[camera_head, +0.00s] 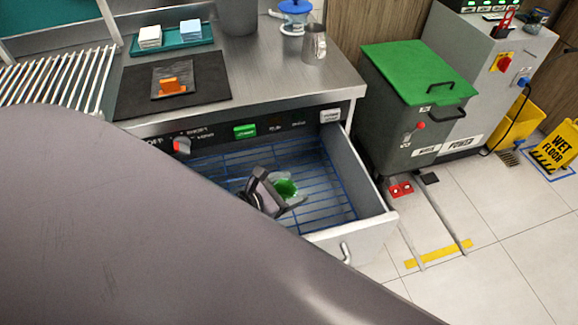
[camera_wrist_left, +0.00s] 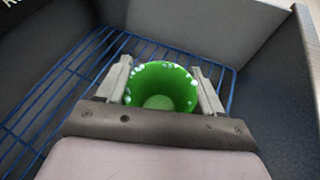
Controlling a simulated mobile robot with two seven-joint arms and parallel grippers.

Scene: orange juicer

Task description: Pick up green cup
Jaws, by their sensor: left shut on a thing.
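The green cup (camera_head: 286,188) is inside the open drawer (camera_head: 362,178). In the left wrist view the cup (camera_wrist_left: 160,88) stands between the two fingers, with its open top and pale inner bottom showing. My left gripper (camera_head: 280,190) is shut on the cup, one finger on each side; it also shows in the left wrist view (camera_wrist_left: 162,90). The blue wire rack (camera_wrist_left: 62,98) shows around and below the cup. I cannot tell whether the cup touches the rack. My large arm link hides the lower left of the head view. My right gripper is not in view.
Drawer walls surround the gripper closely. Above stands a steel counter (camera_head: 270,85) with a black mat (camera_head: 130,98), a teal tray (camera_head: 185,42) and a metal pitcher (camera_head: 314,45). A green-lidded bin (camera_head: 405,75) stands right of the drawer.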

